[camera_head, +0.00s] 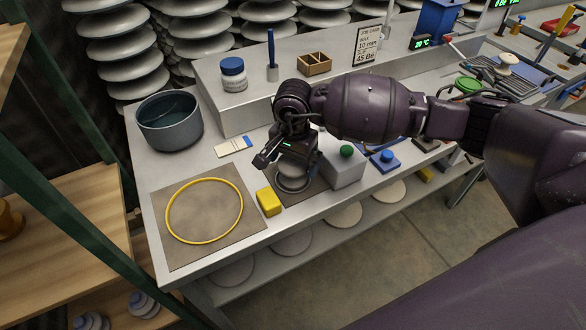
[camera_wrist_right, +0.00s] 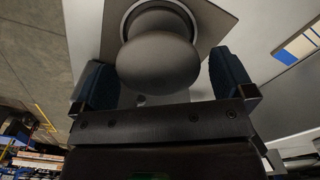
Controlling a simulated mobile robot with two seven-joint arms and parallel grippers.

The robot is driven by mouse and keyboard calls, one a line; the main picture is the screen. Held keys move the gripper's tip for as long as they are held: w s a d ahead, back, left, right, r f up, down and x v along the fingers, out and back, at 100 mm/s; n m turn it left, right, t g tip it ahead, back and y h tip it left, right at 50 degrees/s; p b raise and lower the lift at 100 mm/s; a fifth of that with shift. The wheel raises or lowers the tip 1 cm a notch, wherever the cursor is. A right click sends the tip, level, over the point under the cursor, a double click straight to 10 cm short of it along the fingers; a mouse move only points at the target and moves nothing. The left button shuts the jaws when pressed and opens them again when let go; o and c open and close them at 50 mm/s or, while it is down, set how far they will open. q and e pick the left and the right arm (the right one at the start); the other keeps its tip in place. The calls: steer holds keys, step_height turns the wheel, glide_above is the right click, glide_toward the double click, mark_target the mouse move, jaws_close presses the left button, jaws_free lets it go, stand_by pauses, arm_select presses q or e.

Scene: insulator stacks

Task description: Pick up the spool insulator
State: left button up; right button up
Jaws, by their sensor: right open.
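The spool insulator (camera_wrist_right: 158,62) is grey and rounded at the top. In the right wrist view it stands between the two dark fingers of my right gripper, with a visible gap on the right side; I cannot tell whether the left finger touches it. In the head view only part of the insulator (camera_head: 292,171) shows under my right gripper (camera_head: 286,166), above a dark ring on a brown square mat (camera_head: 312,192). My right gripper is open and points down over it. My left gripper is not in view.
A yellow block (camera_head: 269,201) sits just left of the mat. A light grey box with a green knob (camera_head: 346,151) stands close on the right. A yellow ring (camera_head: 168,222) lies on a larger mat. A grey pot (camera_head: 169,122) stands behind. The table's front edge is near.

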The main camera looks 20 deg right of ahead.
step_height(320, 180, down, 3)
steer(key=shift+f, duration=0.1)
steer(key=shift+r, duration=0.2)
steer(key=c, duration=1.2)
